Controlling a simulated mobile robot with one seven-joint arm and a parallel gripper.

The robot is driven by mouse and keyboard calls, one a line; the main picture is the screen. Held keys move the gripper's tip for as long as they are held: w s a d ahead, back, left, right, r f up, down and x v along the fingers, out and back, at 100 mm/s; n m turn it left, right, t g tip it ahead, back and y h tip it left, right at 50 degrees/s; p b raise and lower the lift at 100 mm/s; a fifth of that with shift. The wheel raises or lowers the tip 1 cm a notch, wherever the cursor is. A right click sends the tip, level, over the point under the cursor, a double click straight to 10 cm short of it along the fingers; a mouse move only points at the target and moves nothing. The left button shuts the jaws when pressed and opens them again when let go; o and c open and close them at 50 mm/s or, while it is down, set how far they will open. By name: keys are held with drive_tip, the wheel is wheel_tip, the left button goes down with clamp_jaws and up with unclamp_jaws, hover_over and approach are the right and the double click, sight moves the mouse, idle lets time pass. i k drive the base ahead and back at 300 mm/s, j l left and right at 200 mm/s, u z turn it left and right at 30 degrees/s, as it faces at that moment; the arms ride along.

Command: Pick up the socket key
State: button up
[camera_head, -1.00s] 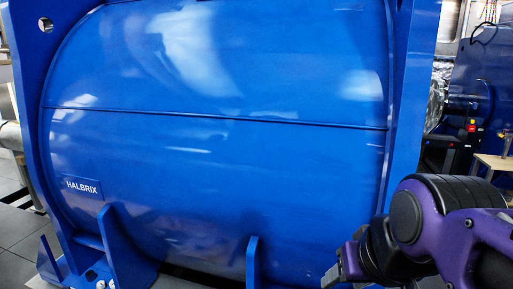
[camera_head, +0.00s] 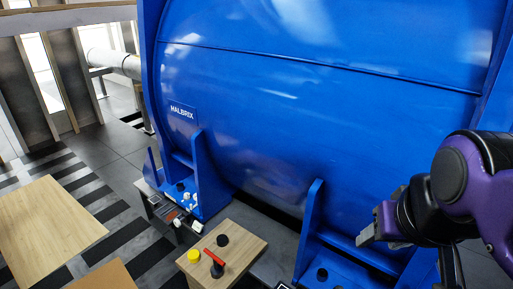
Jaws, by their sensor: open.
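A small wooden-topped stand (camera_head: 248,245) is at the bottom centre. On it, a red bar (camera_head: 210,255) lies slanted, with a dark round piece (camera_head: 217,270) at its lower end. This may be the socket key, but it is too small to tell for sure. A yellow round piece (camera_head: 193,256) and a black round piece (camera_head: 222,240) are also on the stand. My gripper (camera_head: 370,232) is open and shows no held object. It is to the right of the stand, in front of the blue motor, apart from the small pieces.
The large blue motor housing (camera_head: 320,110) marked HALBRIX fills the middle and right. Its foot brackets (camera_head: 308,235) stick out near the stand. A wooden table (camera_head: 45,225) is at the left, and another wooden top (camera_head: 105,276) is at the bottom. Striped floor lies between.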

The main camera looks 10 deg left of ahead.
sight(216, 270)
drive_tip(key=u, duration=0.35)
drive_tip(key=i+j+u, duration=0.1)
drive_tip(key=u, duration=0.65)
drive_tip(key=k, duration=0.4)
drive_tip(key=i+j+u, duration=0.1)
drive_tip(key=u, duration=0.15)
drive_tip(key=i+u, duration=0.3)
drive_tip(key=i+j+u, duration=0.15)
drive_tip(key=u, duration=0.25)
drive_tip(key=i+u, duration=0.35)
drive_tip(key=i+z, duration=0.1)
drive_tip(key=z, duration=0.35)
drive_tip(key=i+z, duration=0.15)
drive_tip(key=z, duration=0.35)
drive_tip(key=i+z, duration=0.1)
drive_tip(key=z, duration=0.35)
drive_tip(key=i+j+z, duration=0.1)
drive_tip(key=z, duration=0.35)
drive_tip(key=i+j+z, duration=0.1)
drive_tip(key=z, duration=0.35)
drive_tip(key=j+z, duration=0.2)
drive_tip(key=i+j, duration=0.05)
